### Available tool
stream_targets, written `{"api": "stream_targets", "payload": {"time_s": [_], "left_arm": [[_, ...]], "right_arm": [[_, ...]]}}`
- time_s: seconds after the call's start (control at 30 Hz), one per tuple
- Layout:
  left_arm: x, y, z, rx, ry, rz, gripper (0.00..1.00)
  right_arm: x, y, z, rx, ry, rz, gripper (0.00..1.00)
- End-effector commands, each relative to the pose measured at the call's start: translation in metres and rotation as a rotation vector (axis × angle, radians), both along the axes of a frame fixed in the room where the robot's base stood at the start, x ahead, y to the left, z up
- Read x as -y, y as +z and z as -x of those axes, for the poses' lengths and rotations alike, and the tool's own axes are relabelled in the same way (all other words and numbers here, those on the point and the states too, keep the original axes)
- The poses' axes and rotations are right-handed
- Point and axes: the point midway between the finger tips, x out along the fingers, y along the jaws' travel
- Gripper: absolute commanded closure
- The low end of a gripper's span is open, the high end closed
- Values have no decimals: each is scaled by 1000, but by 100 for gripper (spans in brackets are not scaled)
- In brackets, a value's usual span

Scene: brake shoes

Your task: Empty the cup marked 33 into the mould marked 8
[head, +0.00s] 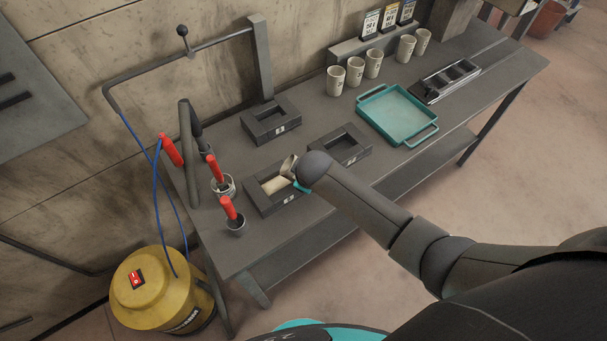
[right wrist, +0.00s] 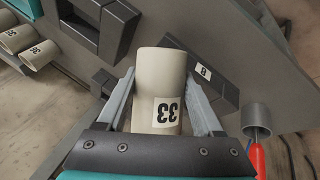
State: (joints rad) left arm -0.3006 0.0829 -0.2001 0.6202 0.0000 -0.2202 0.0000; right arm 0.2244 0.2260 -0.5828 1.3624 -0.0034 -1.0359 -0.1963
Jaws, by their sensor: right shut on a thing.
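The cup marked 33 (right wrist: 158,75) is pale and sits between the fingers of my right gripper (right wrist: 160,84), which is shut on it. In the head view the cup (head: 288,167) shows tilted over the front-left dark mould (head: 263,204), partly hidden by my right wrist. In the right wrist view a mould with a label reading 8 (right wrist: 228,88) lies just beyond and below the cup, largely hidden by it. Pale cream material (head: 274,185) shows in the front-left mould's cavity; I cannot tell whether more is flowing. My left gripper is out of view.
Two more moulds, one behind (head: 270,122) and one to the right (head: 352,150), stand close by. Red-handled tools stand in holders (head: 236,226) at the left. A teal tray (head: 398,115) and several pale cups (head: 355,72) are farther right. A yellow drum (head: 150,290) stands on the floor.

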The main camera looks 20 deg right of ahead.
Motion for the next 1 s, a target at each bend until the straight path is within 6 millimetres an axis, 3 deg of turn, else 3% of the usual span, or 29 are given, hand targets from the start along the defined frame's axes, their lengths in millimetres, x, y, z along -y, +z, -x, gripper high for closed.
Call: {"api": "stream_targets", "payload": {"time_s": [0.37, 0.57, 1.0], "left_arm": [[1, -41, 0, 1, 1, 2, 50], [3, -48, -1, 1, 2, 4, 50], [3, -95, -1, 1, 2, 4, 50]], "right_arm": [[9, 8, 5, 184, 1, -308, 94], [7, 20, 4, 278, 0, -473, 94], [2, 37, 1, 445, 1, -754, 94]]}}
